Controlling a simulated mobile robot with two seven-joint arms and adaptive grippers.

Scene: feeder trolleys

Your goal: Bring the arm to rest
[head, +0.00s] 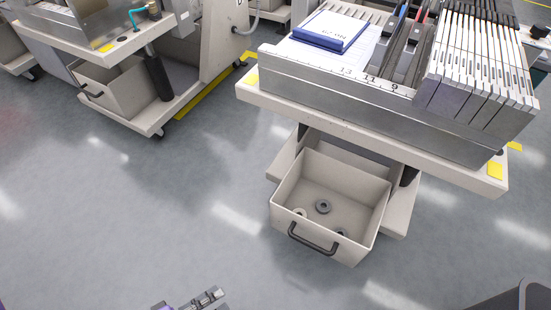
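My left gripper (212,297) just shows at the bottom edge of the head view, left of centre, over bare floor. Only its grey finger parts and a bit of purple housing are in the picture. I cannot tell whether its fingers are apart or together, and I see nothing held in it. It is in front of and to the left of the near trolley, apart from it in the picture. My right gripper is not in view.
Another trolley (120,99) stands upper left. Grey floor (130,210) lies clear between.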

